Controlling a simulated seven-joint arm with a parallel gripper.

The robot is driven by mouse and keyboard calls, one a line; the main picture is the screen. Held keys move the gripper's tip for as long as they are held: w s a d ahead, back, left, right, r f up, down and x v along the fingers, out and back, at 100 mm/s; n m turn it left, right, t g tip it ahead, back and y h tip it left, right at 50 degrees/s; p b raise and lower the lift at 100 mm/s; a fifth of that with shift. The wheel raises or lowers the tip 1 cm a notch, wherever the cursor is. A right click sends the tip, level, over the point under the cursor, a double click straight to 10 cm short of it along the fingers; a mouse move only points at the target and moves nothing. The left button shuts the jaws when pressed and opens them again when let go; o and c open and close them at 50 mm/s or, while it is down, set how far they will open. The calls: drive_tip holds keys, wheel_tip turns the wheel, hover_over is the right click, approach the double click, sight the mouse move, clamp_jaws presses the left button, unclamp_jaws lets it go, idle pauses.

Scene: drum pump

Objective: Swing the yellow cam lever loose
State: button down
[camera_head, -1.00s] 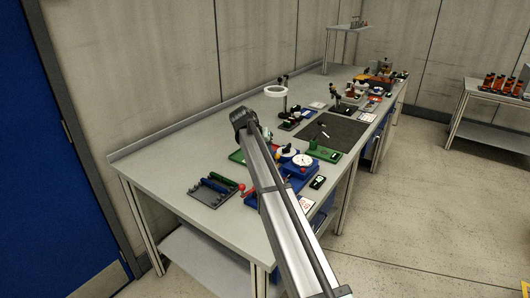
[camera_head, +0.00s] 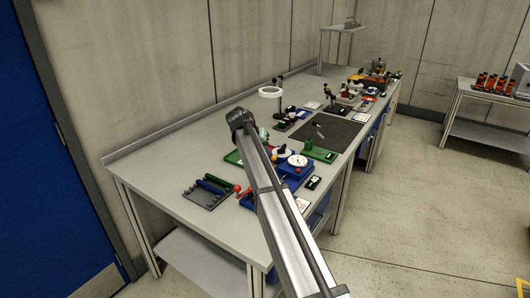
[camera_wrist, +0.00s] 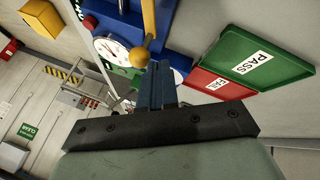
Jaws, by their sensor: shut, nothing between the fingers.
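The yellow cam lever (camera_wrist: 149,18) shows at the top middle of the wrist view, ending in a yellow ball knob (camera_wrist: 139,57). It is by a blue fixture (camera_wrist: 175,22) with a white-faced dial gauge (camera_wrist: 110,49). My gripper (camera_wrist: 158,70) is shut and empty, its fingertips just below and right of the knob in the picture. I cannot tell whether they touch it. In the head view the blue fixture (camera_head: 296,174) and dial (camera_head: 297,160) are right of my arm; the lever and gripper cannot be made out there.
A green PASS tray (camera_wrist: 290,67) and a red FAIL tray (camera_wrist: 203,86) lie right of my fingers in the wrist view. In the head view a dark rack (camera_head: 207,199) sits on the bench (camera_head: 165,170) left of my arm. The bench's left end is clear.

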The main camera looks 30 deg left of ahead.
drive_tip(key=s+a+r, duration=0.5)
drive_tip(key=a+r, duration=0.2)
drive_tip(key=r, duration=0.2)
idle(0.7)
